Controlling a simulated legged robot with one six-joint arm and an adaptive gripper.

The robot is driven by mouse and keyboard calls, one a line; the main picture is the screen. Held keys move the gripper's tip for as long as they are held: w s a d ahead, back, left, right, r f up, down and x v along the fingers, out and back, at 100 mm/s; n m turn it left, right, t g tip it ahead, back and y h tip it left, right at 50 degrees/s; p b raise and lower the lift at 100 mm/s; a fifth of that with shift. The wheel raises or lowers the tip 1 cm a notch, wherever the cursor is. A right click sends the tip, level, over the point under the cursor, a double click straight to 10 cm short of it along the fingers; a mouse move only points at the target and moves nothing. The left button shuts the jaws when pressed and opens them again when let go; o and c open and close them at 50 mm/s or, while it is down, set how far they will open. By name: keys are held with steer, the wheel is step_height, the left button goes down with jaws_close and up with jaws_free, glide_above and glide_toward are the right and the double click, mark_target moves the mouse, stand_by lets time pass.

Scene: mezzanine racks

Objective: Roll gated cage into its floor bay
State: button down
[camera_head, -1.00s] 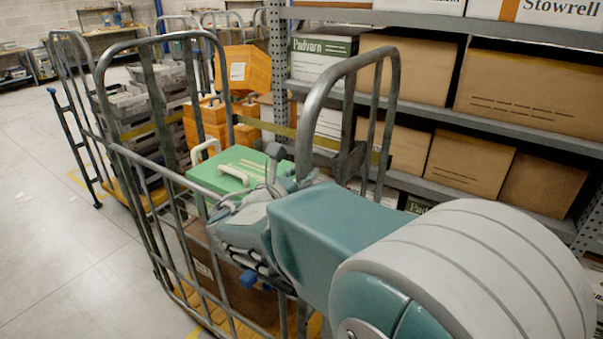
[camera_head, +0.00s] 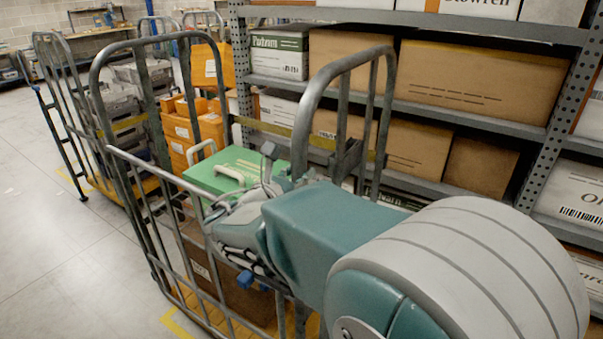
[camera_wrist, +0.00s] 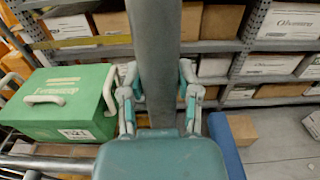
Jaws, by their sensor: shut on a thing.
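The cage (camera_head: 150,42) is a grey tubular frame on wheels, close in front of me in the head view. It carries a green case (camera_head: 228,163) with white handles and a brown box below. The green case (camera_wrist: 62,92) also shows at the left of the wrist view. My gripper (camera_wrist: 158,78) has its two fingers on either side of a thick grey upright tube (camera_wrist: 157,35) of the cage and is shut on it. In the head view my arm hides much of the cage's near right side. Yellow floor marking (camera_head: 176,324) shows beside the cage's lower edge.
A rack (camera_head: 450,105) of cardboard boxes runs close along the right, behind the cage. Another cage (camera_head: 62,110) and stacked orange cases (camera_head: 195,130) stand beyond. Open grey floor (camera_head: 60,255) lies to the left. A loose carton (camera_wrist: 242,128) shows in the wrist view.

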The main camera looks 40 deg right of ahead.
steer(key=shift+w+a, duration=0.15)
steer(key=shift+w, duration=0.2)
steer(key=shift+c, duration=1.6)
jaws_free()
steer(key=shift+s, duration=0.1)
steer(key=v, duration=1.2)
steer(key=shift+f, duration=0.1)
